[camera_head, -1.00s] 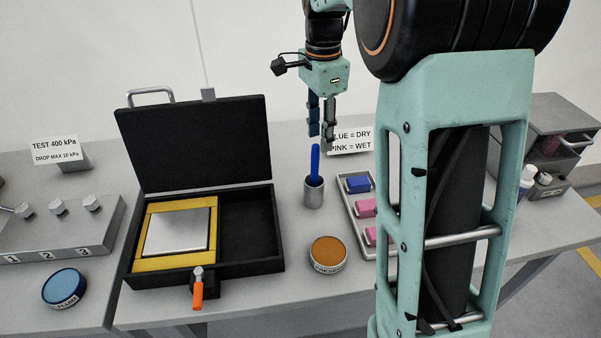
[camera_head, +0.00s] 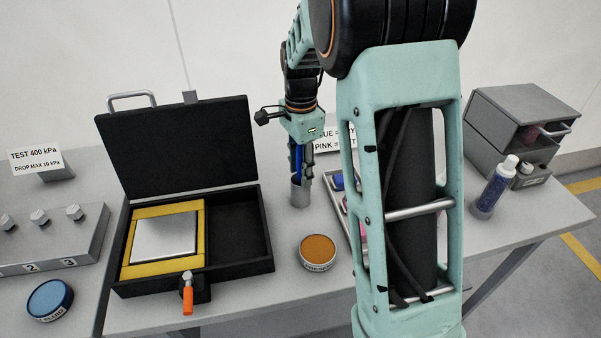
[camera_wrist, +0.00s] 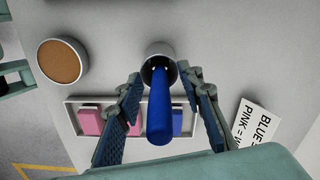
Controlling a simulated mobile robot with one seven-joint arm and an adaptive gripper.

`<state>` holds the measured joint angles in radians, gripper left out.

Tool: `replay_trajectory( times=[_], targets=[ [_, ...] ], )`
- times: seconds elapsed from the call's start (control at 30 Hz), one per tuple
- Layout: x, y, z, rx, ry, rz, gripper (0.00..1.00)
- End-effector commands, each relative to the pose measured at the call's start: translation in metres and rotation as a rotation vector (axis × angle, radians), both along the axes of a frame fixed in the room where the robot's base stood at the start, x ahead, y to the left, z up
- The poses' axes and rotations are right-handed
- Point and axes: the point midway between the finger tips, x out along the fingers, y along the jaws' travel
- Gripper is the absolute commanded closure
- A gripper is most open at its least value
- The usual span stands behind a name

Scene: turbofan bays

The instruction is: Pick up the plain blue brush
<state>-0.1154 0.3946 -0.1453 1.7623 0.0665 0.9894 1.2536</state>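The plain blue brush (camera_head: 298,158) stands handle up in a small grey metal cup (camera_head: 300,193). In the wrist view the blue handle (camera_wrist: 160,115) rises toward the camera from the cup (camera_wrist: 150,51); its lower end is hidden in the cup. My gripper (camera_head: 302,168) points down over the cup, with its fingers alongside the handle. In the wrist view my gripper (camera_wrist: 163,85) is open, with one padded finger on each side of the handle and a visible gap on both sides.
Right of the cup is a tray (camera_wrist: 70,118) with pink and blue blocks, and a sign (camera_wrist: 256,125). An orange-topped tin (camera_head: 318,251) stands in front. An open black case (camera_head: 263,225) is at left. A blue bottle (camera_head: 493,187) and drawer unit (camera_head: 500,115) are at far right.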

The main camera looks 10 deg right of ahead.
Motion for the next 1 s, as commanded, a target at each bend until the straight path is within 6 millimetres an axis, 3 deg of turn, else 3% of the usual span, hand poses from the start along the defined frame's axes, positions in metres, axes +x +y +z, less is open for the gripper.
replay_trajectory(
  times=[0.2, 0.53, 0.83, 1.0],
  targets=[
    [0.000, 0.000, -0.001, 0.000, 0.000, 0.000, 0.65],
    [0.000, 0.000, -0.001, 0.000, 0.000, 0.000, 1.00],
    [0.000, 0.000, 0.000, 0.000, -0.001, 0.000, 1.00],
    [0.001, 0.000, 0.019, 0.000, -0.004, 0.000, 1.00]
  ],
)
